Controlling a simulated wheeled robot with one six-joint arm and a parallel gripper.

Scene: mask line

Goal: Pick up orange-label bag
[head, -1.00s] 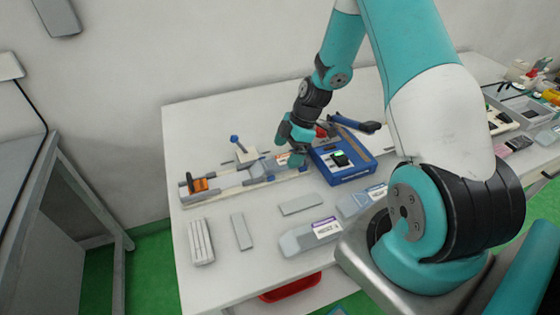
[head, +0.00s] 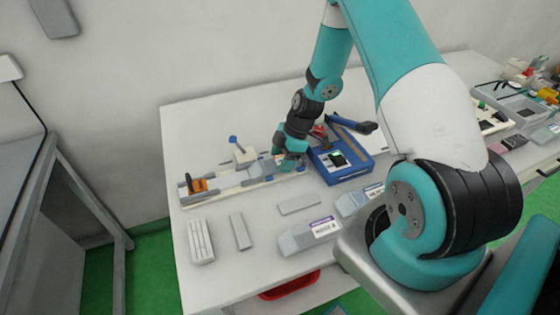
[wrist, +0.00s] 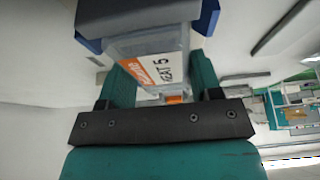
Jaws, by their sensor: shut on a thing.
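The orange-label bag (wrist: 150,47) is a clear grey pouch with a white label carrying an orange patch and the text "SEAT 5". In the wrist view it sits between the two teal fingers of my gripper (wrist: 162,82), which is shut on it. In the head view my gripper (head: 290,163) is at the right end of the long pale fixture (head: 235,184). There it hides most of the bag, and I cannot tell whether the bag touches the fixture.
A blue device (head: 345,170) with a blue-handled tool stands just right of my gripper. Purple-label (head: 318,233) and blue-label bags (head: 372,193) lie in front on the white table (head: 265,265). An orange clamp (head: 200,186) is at the fixture's left end.

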